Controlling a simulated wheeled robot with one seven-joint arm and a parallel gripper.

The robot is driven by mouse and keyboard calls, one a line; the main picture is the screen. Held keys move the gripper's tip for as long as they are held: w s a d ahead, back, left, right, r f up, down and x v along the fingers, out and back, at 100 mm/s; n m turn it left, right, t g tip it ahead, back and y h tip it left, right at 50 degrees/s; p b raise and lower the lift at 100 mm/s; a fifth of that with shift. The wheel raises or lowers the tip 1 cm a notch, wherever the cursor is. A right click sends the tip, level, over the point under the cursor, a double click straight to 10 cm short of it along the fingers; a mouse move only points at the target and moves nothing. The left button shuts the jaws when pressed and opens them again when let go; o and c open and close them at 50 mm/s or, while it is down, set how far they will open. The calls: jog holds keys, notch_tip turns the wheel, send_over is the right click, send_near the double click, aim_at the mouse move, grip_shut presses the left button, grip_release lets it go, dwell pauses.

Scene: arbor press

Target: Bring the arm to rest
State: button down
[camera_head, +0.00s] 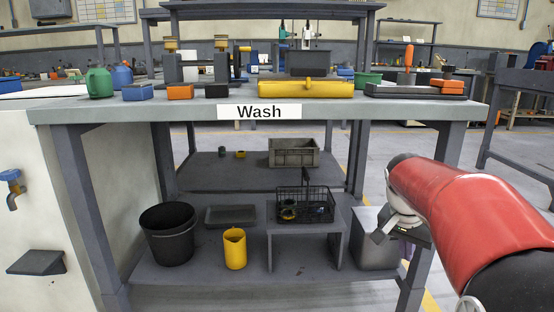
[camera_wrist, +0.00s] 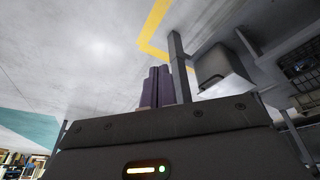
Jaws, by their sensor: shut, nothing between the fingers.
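My red arm (camera_head: 470,215) reaches in from the right of the head view, in front of the right leg of the Wash bench (camera_head: 400,103). My gripper (camera_head: 405,247) hangs low beside that leg and is mostly hidden behind the wrist in the head view. In the wrist view my gripper (camera_wrist: 157,86) shows two purple fingers close together, shut and empty. A grey box (camera_wrist: 217,68) on the lower shelf shows beyond them, to the right, apart from the fingers.
The lower shelf (camera_head: 200,270) holds a black bucket (camera_head: 167,236), a yellow jug (camera_head: 234,249) and a wire basket (camera_head: 318,211). Another grey bench (camera_head: 515,120) is at the right. Open floor shows between the benches.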

jog(key=s+a+f+n+t+y, duration=0.2)
jog(key=s+a+n, duration=0.3)
jog(key=s, duration=0.6)
jog(key=s+a+f+n+t+y, duration=0.1)
jog(key=s+a+n, duration=0.3)
jog(key=s+a, duration=0.45)
notch_tip(320, 180, up, 12)
jog(key=s+p, duration=0.2)
jog(key=p, duration=1)
jog(key=shift+s+d, duration=0.25)
jog(key=shift+d, duration=0.15)
